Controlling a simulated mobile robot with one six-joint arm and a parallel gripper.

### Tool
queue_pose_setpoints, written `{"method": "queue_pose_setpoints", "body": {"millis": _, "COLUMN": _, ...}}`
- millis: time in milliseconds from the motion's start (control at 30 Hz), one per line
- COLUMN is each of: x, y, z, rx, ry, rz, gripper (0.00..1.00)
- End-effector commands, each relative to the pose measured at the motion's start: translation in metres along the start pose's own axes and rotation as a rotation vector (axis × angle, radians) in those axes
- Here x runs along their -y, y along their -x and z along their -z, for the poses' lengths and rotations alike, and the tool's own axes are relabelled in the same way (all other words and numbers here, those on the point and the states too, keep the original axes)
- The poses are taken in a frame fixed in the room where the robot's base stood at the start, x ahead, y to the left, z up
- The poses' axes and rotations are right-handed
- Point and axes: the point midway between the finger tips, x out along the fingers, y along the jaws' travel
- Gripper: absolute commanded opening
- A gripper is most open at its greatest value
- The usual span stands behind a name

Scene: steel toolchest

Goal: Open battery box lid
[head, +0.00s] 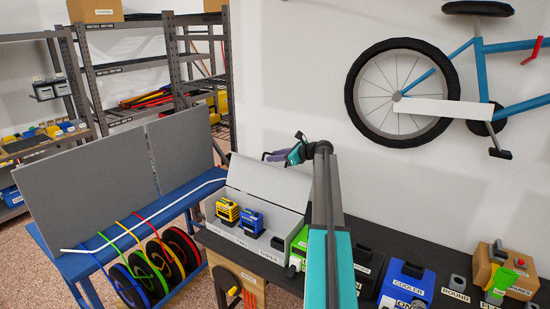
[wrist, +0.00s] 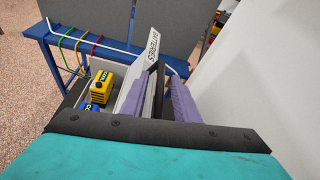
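The battery box (head: 252,238) is a pale grey-white box on the dark bench. Its lid (head: 268,185) stands raised and tilted at the back. A yellow battery (head: 228,210) and a blue battery (head: 250,221) sit in the box; the yellow one also shows in the wrist view (wrist: 101,87). My gripper (head: 278,156) is at the lid's upper edge. In the wrist view, my purple fingers (wrist: 158,98) are apart, with the lid, labelled BATTERIES (wrist: 150,48), beside and partly between them. Contact with the lid cannot be told.
A blue rack (head: 90,262) with coloured cable reels and grey panels (head: 85,190) stands left of the box. The white wall is close behind my gripper, with a bicycle (head: 440,95) on it.

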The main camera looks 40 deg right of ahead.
Motion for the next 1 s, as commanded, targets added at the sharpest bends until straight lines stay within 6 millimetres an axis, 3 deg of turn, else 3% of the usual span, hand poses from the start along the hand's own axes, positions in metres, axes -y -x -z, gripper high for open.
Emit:
{"method": "queue_pose_setpoints", "body": {"millis": 267, "x": -0.001, "y": 0.019, "z": 0.003, "rx": 0.0, "ry": 0.0, "rz": 0.002, "gripper": 0.28}}
{"method": "queue_pose_setpoints", "body": {"millis": 1000, "x": -0.001, "y": 0.127, "z": 0.002, "rx": 0.001, "ry": 0.0, "rz": 0.0, "gripper": 0.28}}
